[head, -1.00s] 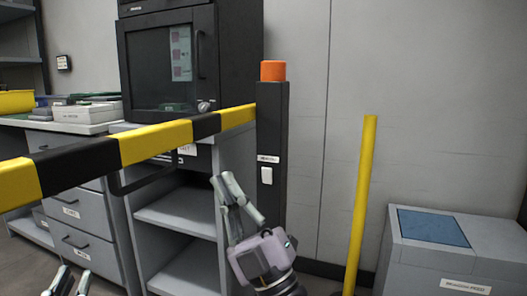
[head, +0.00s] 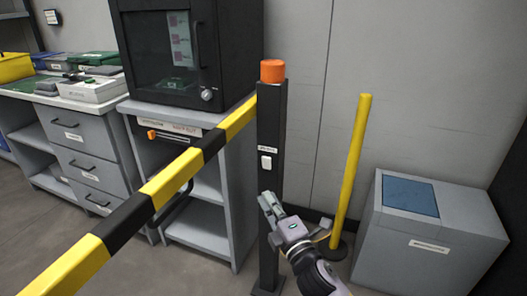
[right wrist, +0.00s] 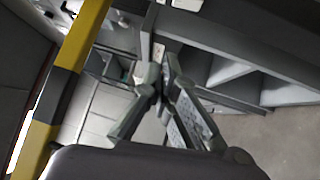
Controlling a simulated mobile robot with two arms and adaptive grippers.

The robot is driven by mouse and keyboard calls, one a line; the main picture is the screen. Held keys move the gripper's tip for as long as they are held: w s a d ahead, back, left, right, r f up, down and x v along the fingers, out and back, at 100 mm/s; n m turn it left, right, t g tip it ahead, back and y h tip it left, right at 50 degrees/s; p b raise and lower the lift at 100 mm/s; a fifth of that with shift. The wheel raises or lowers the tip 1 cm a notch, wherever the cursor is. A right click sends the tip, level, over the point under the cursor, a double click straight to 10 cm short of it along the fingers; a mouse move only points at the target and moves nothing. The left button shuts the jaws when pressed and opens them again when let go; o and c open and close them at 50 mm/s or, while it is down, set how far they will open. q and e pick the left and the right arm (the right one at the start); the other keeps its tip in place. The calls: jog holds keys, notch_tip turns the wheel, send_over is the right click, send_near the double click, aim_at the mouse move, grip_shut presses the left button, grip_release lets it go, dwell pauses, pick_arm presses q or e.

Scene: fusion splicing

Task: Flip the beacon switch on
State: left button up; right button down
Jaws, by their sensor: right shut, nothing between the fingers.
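The beacon post (head: 271,125) is a dark upright column with an orange beacon (head: 272,71) on top. A small white switch (head: 266,163) sits on its front face, under a label. I cannot tell which way the switch is set. My right gripper (head: 266,197) is shut and empty, a little below the switch and in front of the post. Contact with the post cannot be told. In the right wrist view its fingers (right wrist: 157,86) come together at the tips. My left gripper is out of view.
A yellow-black barrier arm (head: 152,189) slants across the front left of the post. A yellow pole (head: 351,160) and a grey box with a blue top panel (head: 428,230) stand right. A dark glass-doored cabinet (head: 190,60) and drawers (head: 85,160) are at left.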

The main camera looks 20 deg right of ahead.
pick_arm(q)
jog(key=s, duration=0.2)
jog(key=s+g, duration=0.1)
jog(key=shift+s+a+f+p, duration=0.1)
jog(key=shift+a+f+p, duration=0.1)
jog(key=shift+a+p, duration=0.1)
pick_arm(e)
jog(key=shift+s+d+f+h, duration=0.15)
jog(key=shift+d+f+h, duration=0.2)
jog(key=shift+d, duration=0.2)
send_near(263, 168)
jog(key=w+a+r, duration=0.2)
jog(key=a+r, duration=0.2)
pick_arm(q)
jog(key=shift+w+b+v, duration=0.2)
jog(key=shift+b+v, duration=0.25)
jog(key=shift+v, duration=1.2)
pick_arm(e)
jog(key=shift+w+d+r, duration=0.15)
jog(key=shift+w+d, duration=0.45)
jog(key=shift+w, duration=0.3)
jog(key=shift+w+d+r, duration=0.2)
jog(key=shift+w+d, duration=0.4)
jog(key=shift+w, duration=0.25)
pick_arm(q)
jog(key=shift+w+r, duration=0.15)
